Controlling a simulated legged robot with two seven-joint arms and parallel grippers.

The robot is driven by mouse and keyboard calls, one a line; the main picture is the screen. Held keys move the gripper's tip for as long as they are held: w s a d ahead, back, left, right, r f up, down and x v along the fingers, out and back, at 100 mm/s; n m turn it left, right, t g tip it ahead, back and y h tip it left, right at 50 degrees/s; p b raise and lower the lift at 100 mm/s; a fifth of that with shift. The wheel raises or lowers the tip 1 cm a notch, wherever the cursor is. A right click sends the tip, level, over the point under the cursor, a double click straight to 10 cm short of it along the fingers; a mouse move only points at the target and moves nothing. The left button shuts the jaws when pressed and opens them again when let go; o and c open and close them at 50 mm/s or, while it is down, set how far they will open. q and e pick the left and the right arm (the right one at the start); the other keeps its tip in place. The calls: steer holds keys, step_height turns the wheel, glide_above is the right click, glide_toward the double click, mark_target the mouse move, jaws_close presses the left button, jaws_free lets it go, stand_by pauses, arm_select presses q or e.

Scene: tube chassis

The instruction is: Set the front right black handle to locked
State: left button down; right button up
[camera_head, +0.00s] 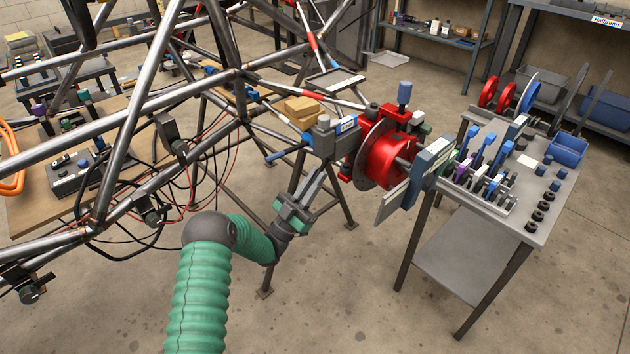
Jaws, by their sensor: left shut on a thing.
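My left arm comes in from the bottom in a green ribbed sleeve. My left gripper (312,174) reaches up to the front hub of the tube chassis (240,75). It is shut on a dark grey part (324,142) beside the hub. Whether this part is the black handle, and whether it is locked, I cannot tell. A blue rod (285,154) sticks out to its left. The red hub (386,160) with its brake disc stands to its right, and a grey plate-shaped fixture (418,180) is in front of it. My right gripper is not in view.
A grey tool table (540,225) with blue and purple clamps and black rings stands at the right. A wooden board (60,195) with a grey control box and cables lies at the left, behind the tubes. The floor in front is clear.

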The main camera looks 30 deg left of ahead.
arm_select(q)
steer(key=c, duration=1.6)
jaws_free()
steer(key=shift+f, duration=0.2)
steer(key=shift+o, duration=0.6)
steer(key=shift+r, duration=0.1)
steer(key=p+v, duration=0.2)
steer(key=v, duration=1.5)
